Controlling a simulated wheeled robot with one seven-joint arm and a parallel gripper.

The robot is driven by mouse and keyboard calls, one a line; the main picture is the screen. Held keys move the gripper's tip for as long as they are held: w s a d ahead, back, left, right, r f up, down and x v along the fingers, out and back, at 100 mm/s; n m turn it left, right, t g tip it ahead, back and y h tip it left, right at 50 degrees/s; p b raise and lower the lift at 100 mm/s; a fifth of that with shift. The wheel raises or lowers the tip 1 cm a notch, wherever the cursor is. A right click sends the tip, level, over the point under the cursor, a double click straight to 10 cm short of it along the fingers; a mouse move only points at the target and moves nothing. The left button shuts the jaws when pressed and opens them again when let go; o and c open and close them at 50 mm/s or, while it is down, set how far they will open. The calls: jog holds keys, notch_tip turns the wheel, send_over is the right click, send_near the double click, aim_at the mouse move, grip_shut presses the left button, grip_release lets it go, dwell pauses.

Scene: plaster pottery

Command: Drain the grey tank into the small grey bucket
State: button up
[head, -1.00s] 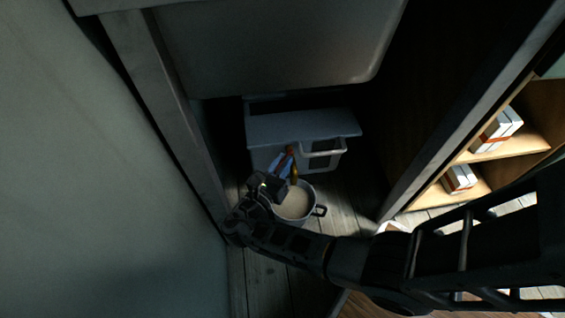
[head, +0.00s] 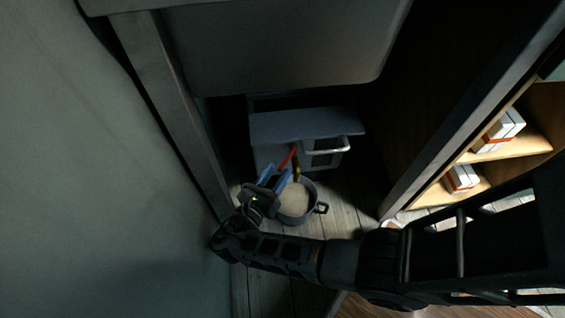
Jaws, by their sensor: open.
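The grey tank (head: 305,124) stands low on the floor in the dark recess under a large grey basin. A tap with a red lever (head: 289,156) and a brass-coloured spout (head: 297,173) sits on its front. The small grey bucket (head: 311,211) stands upright on the floor below the spout and holds pale, cloudy liquid. My gripper (head: 274,178), with blue fingers, is open just left of the spout and above the bucket's left rim. Its fingertips are close to the red lever; I cannot tell whether they touch it. No clear stream of liquid shows.
The large grey basin (head: 285,45) hangs over the tank. A grey post (head: 165,100) and a pale wall (head: 90,180) close in the left side. A wooden shelf with white boxes (head: 505,128) stands at the right. Some plank floor (head: 345,205) is clear right of the bucket.

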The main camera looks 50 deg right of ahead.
jog(key=shift+s+a, duration=0.15)
jog(key=shift+a, duration=1.1)
